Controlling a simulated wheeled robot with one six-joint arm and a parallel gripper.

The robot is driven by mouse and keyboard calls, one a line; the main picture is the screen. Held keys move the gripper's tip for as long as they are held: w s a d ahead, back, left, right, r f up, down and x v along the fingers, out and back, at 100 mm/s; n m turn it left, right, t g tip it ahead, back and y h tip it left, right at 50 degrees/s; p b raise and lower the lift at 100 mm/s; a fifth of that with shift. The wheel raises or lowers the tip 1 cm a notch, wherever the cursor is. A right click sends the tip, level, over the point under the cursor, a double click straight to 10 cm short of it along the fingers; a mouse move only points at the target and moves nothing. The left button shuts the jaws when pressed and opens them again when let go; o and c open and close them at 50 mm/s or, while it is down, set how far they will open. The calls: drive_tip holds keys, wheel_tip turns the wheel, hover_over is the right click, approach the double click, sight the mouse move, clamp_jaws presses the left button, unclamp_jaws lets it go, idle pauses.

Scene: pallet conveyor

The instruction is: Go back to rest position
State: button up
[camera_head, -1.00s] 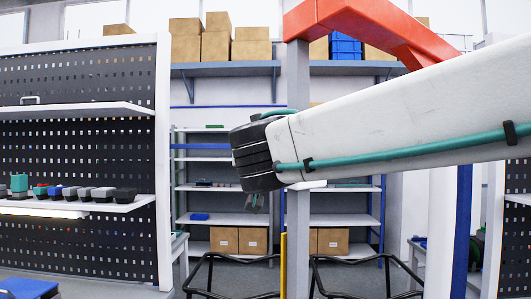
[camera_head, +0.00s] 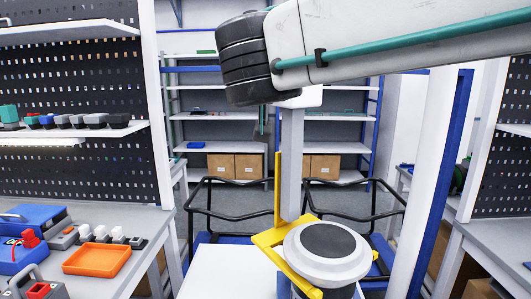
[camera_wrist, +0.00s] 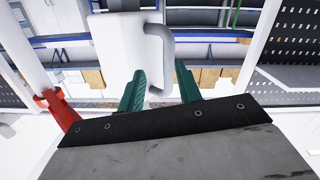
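My arm crosses the upper right of the head view, ending in a dark ribbed wrist. Only a small green part of my gripper shows below that wrist in the head view. In the wrist view, the two green fingers of my gripper (camera_wrist: 160,68) stand apart. A white panel with a curved grey handle (camera_wrist: 165,45) appears beyond them, and the handle's lower end shows in the gap. I see no object clamped between the fingers. I cannot tell how far the handle is from them.
A grey post (camera_head: 292,160) stands ahead beside a yellow bar (camera_head: 278,190). A workbench at left carries an orange tray (camera_head: 97,259) and a blue case (camera_head: 30,216). Shelves with cardboard boxes (camera_head: 235,167) stand behind black-railed carts (camera_head: 238,184). A blue-edged upright (camera_head: 447,180) stands at right.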

drive_tip(key=s+d+f+n+g+h, duration=0.15)
drive_tip(key=s+d+f+g, duration=0.25)
drive_tip(key=d+f, duration=0.45)
drive_tip(key=s+d+f+n+g+h, duration=0.1)
drive_tip(key=s+d+f+g+h, duration=0.1)
drive_tip(key=s+d+f+g, duration=0.45)
drive_tip(key=s+d+f+m+g+y, duration=0.4)
drive_tip(key=s+d+f, duration=0.7)
drive_tip(key=s+f, duration=0.3)
drive_tip(key=shift+s+d+f+g, duration=0.35)
drive_tip(key=shift+s+f+g, duration=0.05)
drive_tip(key=shift+s+g, duration=0.4)
drive_tip(key=shift+m, duration=0.25)
